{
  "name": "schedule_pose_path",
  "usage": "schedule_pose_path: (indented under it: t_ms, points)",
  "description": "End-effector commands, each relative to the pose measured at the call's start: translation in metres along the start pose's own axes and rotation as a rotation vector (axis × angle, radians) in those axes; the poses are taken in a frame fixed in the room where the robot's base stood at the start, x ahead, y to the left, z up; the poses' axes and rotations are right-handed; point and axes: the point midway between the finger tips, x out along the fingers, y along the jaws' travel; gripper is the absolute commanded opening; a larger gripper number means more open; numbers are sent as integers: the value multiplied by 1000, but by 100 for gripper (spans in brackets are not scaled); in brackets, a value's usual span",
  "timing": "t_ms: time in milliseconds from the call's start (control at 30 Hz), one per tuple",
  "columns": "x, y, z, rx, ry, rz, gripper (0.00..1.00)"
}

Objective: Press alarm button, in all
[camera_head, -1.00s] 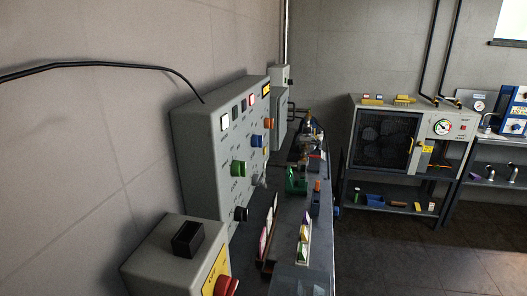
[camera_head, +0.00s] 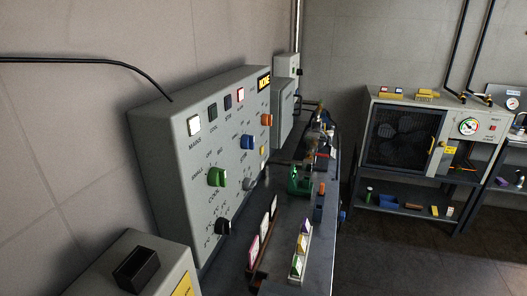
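A grey control panel (camera_head: 175,165) stands against the left wall. Its sloped front carries a row of small square lights or buttons, including a white one marked MAINS (camera_head: 195,125) and a red one (camera_head: 240,95). Below are a green knob (camera_head: 216,176), a blue knob (camera_head: 247,142), an orange knob (camera_head: 266,119) and a black knob (camera_head: 223,227). I cannot read which part is the alarm button. My gripper is not in view.
A grey box (camera_head: 165,250) with a dark block on top is at the lower left. A bench (camera_head: 312,240) with cards, colored blocks and a green item runs along the panel. A fan unit (camera_head: 400,140) stands at the back right. Dark floor is clear at the lower right.

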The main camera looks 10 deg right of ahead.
Motion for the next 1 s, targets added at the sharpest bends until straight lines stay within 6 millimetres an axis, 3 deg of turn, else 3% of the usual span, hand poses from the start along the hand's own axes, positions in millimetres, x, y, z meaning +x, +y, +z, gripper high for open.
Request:
schedule_pose_path:
  t_ms: [67, 567, 1000]
  points:
    - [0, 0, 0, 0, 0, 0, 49]
    - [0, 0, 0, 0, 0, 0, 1]
    - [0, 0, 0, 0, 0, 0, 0]
